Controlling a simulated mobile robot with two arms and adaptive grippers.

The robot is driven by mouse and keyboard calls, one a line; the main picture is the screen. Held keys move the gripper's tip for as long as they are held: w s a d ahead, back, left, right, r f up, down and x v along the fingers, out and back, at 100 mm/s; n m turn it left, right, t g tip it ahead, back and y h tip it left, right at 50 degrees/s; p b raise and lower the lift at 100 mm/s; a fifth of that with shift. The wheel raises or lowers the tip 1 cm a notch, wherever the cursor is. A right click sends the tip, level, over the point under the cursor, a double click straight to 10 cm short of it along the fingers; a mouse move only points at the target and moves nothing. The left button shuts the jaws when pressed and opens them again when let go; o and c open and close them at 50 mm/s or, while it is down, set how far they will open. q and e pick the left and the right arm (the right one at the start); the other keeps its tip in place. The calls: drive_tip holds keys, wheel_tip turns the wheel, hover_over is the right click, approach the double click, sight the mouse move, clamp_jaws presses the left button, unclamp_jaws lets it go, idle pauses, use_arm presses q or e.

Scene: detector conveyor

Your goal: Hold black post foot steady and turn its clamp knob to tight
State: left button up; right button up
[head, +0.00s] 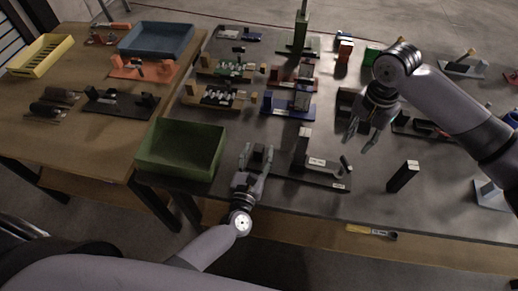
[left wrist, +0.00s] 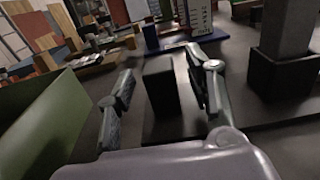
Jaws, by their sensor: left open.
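A black base plate (head: 312,178) lies near the front edge of the dark table. A pale grey post (head: 302,142) stands on it, and the left wrist view shows its square black foot (left wrist: 281,76) at the right. A dark lever or knob-like part (head: 346,163) stands near the plate's right end; its setting cannot be read. My left gripper (head: 258,152) is open, its fingers on either side of a black block (left wrist: 162,85) at the plate's left end; contact is not clear. My right gripper (head: 363,133) is open and empty above the table, behind and right of the plate.
A green bin (head: 181,150) stands close to the left of my left gripper. A black upright block (head: 402,176) stands to the right of the plate. A blue fixture (head: 288,107) and other fixtures lie behind. The table is clear between plate and black block.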

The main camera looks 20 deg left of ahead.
use_arm(q)
drive_tip(key=shift+w, duration=0.75)
drive_tip(key=shift+c, duration=0.3)
clamp_jaws()
